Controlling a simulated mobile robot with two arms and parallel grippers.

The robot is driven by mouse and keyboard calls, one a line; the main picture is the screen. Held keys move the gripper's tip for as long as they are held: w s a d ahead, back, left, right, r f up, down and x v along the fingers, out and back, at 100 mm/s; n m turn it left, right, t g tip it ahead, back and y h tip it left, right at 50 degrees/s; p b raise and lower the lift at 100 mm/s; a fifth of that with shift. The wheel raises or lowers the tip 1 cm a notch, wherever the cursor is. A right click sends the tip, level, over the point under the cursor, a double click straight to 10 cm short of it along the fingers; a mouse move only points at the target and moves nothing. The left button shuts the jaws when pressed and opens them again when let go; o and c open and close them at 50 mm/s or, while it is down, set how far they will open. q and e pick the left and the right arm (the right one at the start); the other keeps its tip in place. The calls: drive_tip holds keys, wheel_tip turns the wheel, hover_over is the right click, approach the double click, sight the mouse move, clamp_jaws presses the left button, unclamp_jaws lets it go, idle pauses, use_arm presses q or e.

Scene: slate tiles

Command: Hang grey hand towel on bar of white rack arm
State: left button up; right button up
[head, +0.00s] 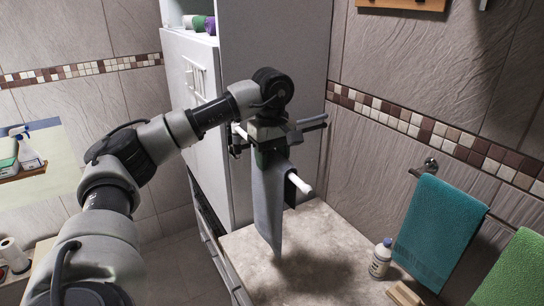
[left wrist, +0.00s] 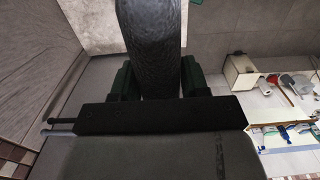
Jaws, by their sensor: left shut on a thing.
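The grey hand towel (head: 268,200) hangs down from my left gripper (head: 268,148), which is shut on its top part. In the left wrist view, the dark towel (left wrist: 150,45) stands between the two fingers of the gripper (left wrist: 152,80). The white rack arm's bar (head: 301,184) shows its end to the right of the towel, with a darker fold of cloth beside it. The bar seems to pass between the towel's two sides; whether the cloth rests on it is hidden. My right gripper is in neither view.
A stone counter (head: 310,235) lies below the towel, with a white bottle (head: 381,258) and a wooden block (head: 403,294) at its right. A teal towel (head: 440,225) and a green towel (head: 515,270) hang at the right. A tall white cabinet (head: 265,60) stands behind the gripper.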

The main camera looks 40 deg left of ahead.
use_arm(q)
drive_tip(key=o, duration=1.4)
drive_tip(key=shift+c, duration=0.2)
drive_tip(key=shift+r, duration=0.6)
wheel_tip(320, 180, up, 8)
drive_tip(key=shift+r+p, duration=0.1)
drive_tip(key=shift+p, duration=0.45)
drive_tip(key=shift+r+p, duration=0.3)
drive_tip(key=shift+r, duration=0.45)
drive_tip(key=shift+f, duration=0.1)
